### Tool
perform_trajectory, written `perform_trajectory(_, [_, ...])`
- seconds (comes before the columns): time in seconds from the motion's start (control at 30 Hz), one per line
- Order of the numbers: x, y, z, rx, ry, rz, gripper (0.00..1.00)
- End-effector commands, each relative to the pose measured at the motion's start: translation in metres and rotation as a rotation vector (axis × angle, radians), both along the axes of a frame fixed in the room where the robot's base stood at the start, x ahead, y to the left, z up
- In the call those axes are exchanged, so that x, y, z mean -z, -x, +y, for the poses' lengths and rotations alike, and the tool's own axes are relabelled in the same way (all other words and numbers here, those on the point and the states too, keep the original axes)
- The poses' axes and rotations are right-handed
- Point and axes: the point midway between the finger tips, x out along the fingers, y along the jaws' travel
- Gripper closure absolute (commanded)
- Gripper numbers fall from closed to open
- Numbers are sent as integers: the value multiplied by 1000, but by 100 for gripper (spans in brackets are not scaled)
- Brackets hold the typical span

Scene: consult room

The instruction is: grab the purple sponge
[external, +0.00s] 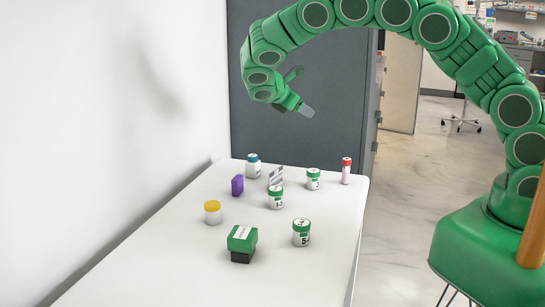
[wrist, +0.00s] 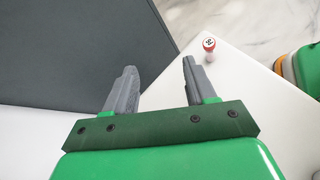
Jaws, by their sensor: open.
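The purple sponge (external: 237,185) is a small upright block on the white table (external: 180,250), toward its back left in the external view. It does not show in the wrist view. My gripper (external: 303,108) is high above the back of the table, up and to the right of the sponge and well apart from it. In the wrist view my gripper (wrist: 165,82) has its two grey fingers spread with nothing between them.
Near the sponge stand a teal-capped bottle (external: 253,166), a yellow-lidded jar (external: 212,212), a grey-and-white item (external: 276,176) and green-lidded jars (external: 275,197). A red-capped tube (external: 346,171) stands at the right edge. A green-and-black block (external: 242,243) is in front. A white wall borders the left.

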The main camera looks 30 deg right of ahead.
Motion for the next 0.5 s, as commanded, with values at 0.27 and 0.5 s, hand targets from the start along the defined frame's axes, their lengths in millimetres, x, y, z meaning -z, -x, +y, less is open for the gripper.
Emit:
perform_trajectory(0.27, [48, -14, 74, -169, 88, 46, 45])
perform_trajectory(0.5, [90, -13, 140, -315, 156, 80, 45])
